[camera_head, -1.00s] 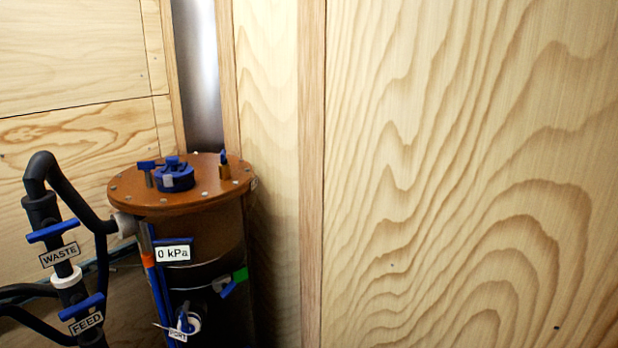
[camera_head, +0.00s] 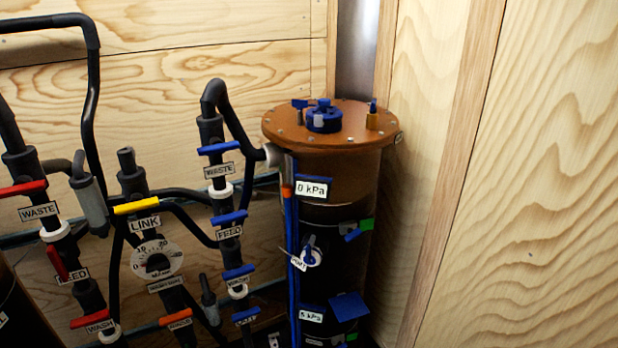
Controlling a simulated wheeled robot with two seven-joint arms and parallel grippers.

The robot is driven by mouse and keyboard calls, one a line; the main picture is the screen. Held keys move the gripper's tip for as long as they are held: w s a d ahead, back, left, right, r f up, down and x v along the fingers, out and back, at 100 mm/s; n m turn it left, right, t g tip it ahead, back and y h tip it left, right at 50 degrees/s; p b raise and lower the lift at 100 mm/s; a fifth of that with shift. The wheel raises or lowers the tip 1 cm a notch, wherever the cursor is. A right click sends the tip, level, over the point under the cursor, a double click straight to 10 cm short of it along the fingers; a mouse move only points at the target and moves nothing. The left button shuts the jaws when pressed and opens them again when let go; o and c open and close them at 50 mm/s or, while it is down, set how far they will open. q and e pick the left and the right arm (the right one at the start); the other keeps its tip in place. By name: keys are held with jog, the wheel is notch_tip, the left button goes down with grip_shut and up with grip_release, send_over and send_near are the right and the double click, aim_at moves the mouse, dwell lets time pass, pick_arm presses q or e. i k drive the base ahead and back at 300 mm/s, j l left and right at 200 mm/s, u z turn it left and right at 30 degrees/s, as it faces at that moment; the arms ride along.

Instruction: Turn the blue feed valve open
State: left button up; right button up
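The blue feed valve (camera_head: 231,217) is a blue bar handle on the black pipe left of the brown-lidded filter tank. Its FEED label (camera_head: 229,233) sits just below it. The handle lies across the pipe, tilted slightly up to the right. A blue WASTE valve handle (camera_head: 218,148) sits above it on the same pipe, and another blue handle (camera_head: 239,272) sits below it, both also across the pipe. Neither of my grippers shows in the head view.
The filter tank (camera_head: 330,172) stands right of the valve, with a 0 kPa display (camera_head: 313,189). Left are a yellow LINK handle (camera_head: 136,206), a round gauge (camera_head: 157,260) and red-handled valves (camera_head: 23,188). A wooden wall (camera_head: 530,180) fills the right side.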

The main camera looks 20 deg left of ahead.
aim_at(227, 215)
jog(key=k+l+u, duration=0.15)
jog(key=u, duration=1.05)
